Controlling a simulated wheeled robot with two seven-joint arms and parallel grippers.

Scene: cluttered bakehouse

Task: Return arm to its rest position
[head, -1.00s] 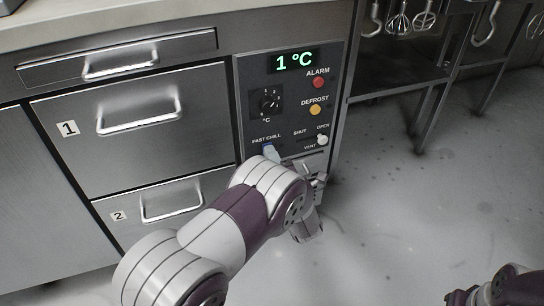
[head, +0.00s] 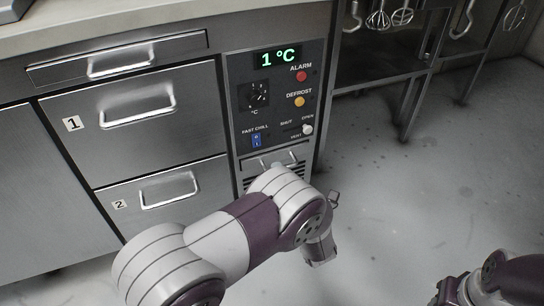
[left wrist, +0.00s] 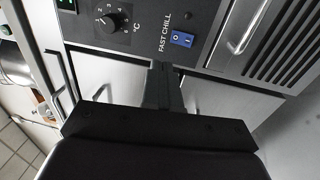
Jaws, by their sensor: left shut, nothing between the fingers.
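My left arm (head: 245,235), white and purple, reaches in from the bottom left of the head view, in front of the control panel (head: 245,120). Its own wrist hides most of the gripper there. In the left wrist view my left gripper (left wrist: 163,82) has its dark fingers together and empty. They are apart from the blue fast-chill rocker switch (left wrist: 181,39), which is also uncovered in the head view (head: 256,140). Part of my right arm (head: 500,280) shows at the bottom right; its fingers cannot be made out.
Drawers numbered 1 (head: 110,115) and 2 (head: 165,190) are shut, with handles sticking out left of the panel. A temperature knob (head: 258,96) and a vent lever (head: 307,129) project from the panel. Whisks (head: 378,18) hang from a rack at the back. The floor at right is clear.

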